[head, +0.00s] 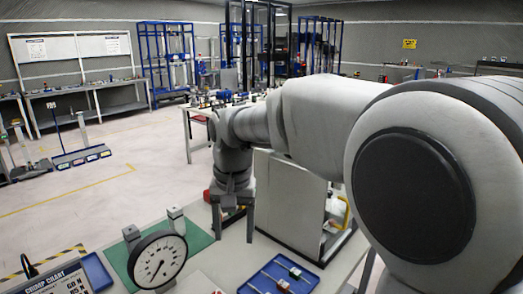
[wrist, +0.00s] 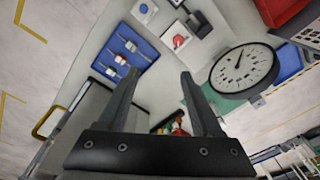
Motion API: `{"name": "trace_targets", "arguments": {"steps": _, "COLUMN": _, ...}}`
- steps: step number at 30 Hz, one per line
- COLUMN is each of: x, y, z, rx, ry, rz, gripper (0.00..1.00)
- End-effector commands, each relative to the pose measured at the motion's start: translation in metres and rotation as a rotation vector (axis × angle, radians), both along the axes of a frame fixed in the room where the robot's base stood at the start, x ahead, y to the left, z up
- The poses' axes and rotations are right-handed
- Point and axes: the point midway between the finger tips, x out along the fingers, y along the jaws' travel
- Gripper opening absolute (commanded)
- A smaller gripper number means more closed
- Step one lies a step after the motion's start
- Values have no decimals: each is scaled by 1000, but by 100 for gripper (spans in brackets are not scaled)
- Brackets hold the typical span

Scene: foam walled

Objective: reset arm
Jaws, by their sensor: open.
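My arm reaches across the head view from the right. My gripper (head: 232,222) hangs at its end above the bench, pointing down. In the wrist view the two fingers of my gripper (wrist: 158,84) stand wide apart with nothing between them. The bench top (head: 237,262) shows as bare grey surface below the gripper. In the head view the arm hides part of the room behind it.
A round dial gauge (head: 158,259) stands on a green mat (head: 199,240) left of my gripper. A blue tray (head: 258,283) with small parts lies at the front. A crimp chart sign (head: 52,282) stands at the front left. Open floor (head: 130,165) lies left.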

Motion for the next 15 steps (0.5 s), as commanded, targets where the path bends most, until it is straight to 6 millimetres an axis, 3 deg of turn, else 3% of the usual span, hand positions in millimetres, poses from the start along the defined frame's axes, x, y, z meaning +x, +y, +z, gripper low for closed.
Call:
{"name": "trace_targets", "arguments": {"steps": 1, "x": -7, "y": -20, "z": 12, "rx": 11, "ry": -26, "rz": -4, "gripper": 66}}
{"name": "trace_targets", "arguments": {"steps": 6, "x": -35, "y": -73, "z": 33, "rx": 30, "ry": -104, "rz": 3, "gripper": 66}}
{"name": "trace_targets", "arguments": {"steps": 15, "x": -100, "y": -150, "z": 45, "rx": 26, "ry": -249, "rz": 14, "gripper": 66}}
